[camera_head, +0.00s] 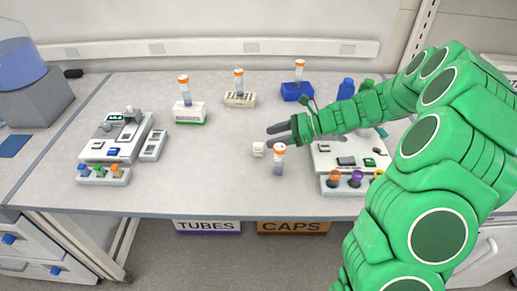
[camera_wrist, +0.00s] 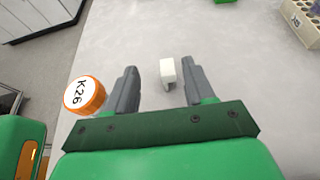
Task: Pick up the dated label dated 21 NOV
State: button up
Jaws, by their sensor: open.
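A small white block-like piece (camera_head: 258,149) sits on the bench just in front of my gripper (camera_head: 272,136). It may be the dated label, but no date is readable on it. In the wrist view the white piece (camera_wrist: 168,70) appears between the two grey fingers of my gripper (camera_wrist: 158,76), closer to the right finger. The fingers are apart, with nothing held. An orange-capped tube (camera_head: 279,160) stands beside the gripper; its cap reads K26 (camera_wrist: 84,95) in the wrist view, just outside the left finger.
Capped tubes stand in a white-green rack (camera_head: 190,117), a beige rack (camera_head: 240,100) and a blue rack (camera_head: 296,94) toward the back. A device (camera_head: 110,143) is at left; another (camera_head: 345,155) sits under my arm. The middle left of the bench (camera_head: 215,165) is clear.

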aim_at(259, 144)
notch_tip(259, 144, down, 3)
jog(key=shift+a+r, duration=0.1)
jog(key=shift+r, duration=0.1)
jog(key=shift+w+x, duration=0.15)
jog(key=shift+x, duration=1.75)
jog(key=shift+w+x, duration=0.2)
jog(key=shift+x, duration=1.7)
grip_shut()
jog(key=shift+r, duration=0.15)
